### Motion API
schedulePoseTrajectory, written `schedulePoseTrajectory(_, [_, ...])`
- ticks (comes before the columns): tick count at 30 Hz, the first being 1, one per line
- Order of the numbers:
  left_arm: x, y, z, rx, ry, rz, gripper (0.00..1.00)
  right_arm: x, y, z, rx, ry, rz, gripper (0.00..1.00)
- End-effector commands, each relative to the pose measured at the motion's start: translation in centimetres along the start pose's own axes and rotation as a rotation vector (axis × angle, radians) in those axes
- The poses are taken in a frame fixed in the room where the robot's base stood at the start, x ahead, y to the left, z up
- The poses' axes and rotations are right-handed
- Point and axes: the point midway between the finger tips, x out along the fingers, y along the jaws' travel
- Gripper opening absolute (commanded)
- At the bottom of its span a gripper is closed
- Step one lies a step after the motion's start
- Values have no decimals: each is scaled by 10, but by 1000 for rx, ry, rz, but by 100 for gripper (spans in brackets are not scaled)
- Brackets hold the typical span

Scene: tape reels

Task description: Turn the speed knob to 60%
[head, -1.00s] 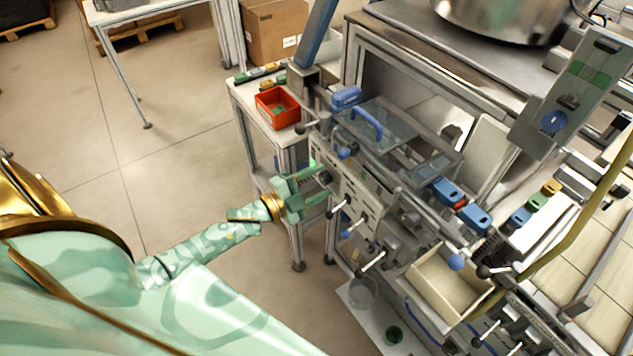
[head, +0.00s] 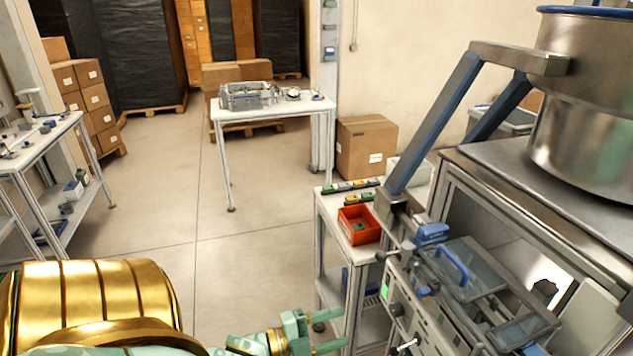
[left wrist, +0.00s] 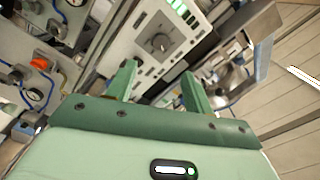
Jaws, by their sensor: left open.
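The knob is a dark round dial (left wrist: 158,42) on a pale control panel (left wrist: 142,50) in the left wrist view, beside a lit green display (left wrist: 182,10). Its setting is too small to read. In the head view the knob (head: 397,310) shows small on the panel's left part, below the green display (head: 385,291). My left gripper (head: 343,329) is open and empty, with its fingers pointing at the panel and a clear gap to the knob. In the left wrist view its green fingers (left wrist: 159,82) frame the knob from below. My right gripper is not in view.
A red bin (head: 359,226) stands on a small side table left of the machine. Clear-lidded covers with a blue handle (head: 452,265) sit above the panel. A lever (head: 403,346) juts out near the knob. Open floor (head: 240,270) lies to the left.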

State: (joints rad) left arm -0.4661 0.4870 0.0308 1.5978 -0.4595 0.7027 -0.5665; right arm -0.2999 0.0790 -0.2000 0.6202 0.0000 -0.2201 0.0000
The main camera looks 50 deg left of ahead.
Motion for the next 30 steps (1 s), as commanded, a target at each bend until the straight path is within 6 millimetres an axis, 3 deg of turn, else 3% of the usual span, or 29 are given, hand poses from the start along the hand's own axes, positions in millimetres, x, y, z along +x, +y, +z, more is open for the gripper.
schedulePoseTrajectory(3, [-22, 1, 0, -1, -1, 2, 52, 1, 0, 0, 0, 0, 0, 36])
schedulePoseTrajectory(9, [-37, 0, 0, 1, 0, 0, 52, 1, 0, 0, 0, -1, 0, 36])
schedulePoseTrajectory(27, [-37, 0, 0, -4, 0, 0, 52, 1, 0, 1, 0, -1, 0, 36])
schedulePoseTrajectory(30, [-38, 5, 10, -47, -50, 25, 52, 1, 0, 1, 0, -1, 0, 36])
